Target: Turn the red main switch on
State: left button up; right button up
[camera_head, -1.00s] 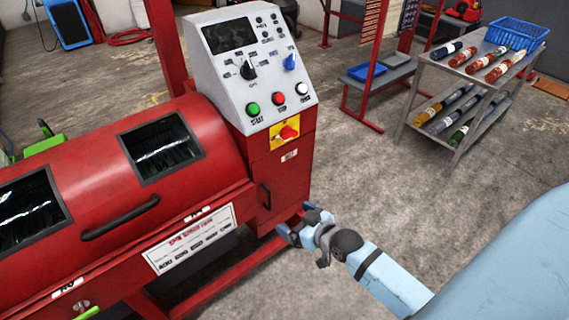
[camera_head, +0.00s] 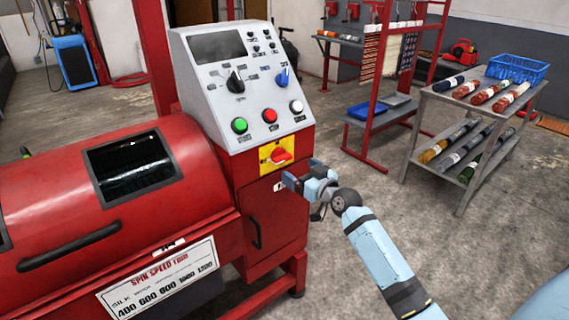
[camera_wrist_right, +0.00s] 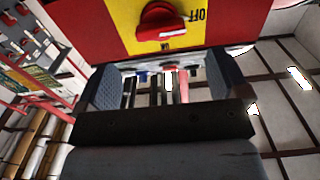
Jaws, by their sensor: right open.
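The red main switch (camera_head: 281,157) is a red rotary knob on a yellow plate (camera_head: 266,154), on the front of the red machine below the sloped grey control panel. In the right wrist view the knob (camera_wrist_right: 159,22) lies roughly crosswise, just beyond the fingers, with the word OFF on the yellow plate beside it. My right gripper (camera_head: 289,183) is just below and to the right of the switch. Its two fingers (camera_wrist_right: 168,88) are apart and nothing is between them; the knob is outside them. My left gripper is in neither view.
The grey control panel (camera_head: 215,97) carries a dark screen, selector knobs and green, red and white buttons. A black door handle (camera_head: 257,229) is below the switch. A grey trolley (camera_head: 421,122) with rolls and a blue basket (camera_head: 517,69) stands at right. Floor between is clear.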

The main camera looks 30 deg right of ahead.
aim_at(285, 160)
pick_arm(q)
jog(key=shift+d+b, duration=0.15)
jog(key=shift+b, duration=0.3)
pick_arm(e)
jog(key=w, duration=0.7)
jog(key=shift+w+a, duration=0.3)
jog(key=c, duration=0.9)
jog(key=shift+c, duration=0.2)
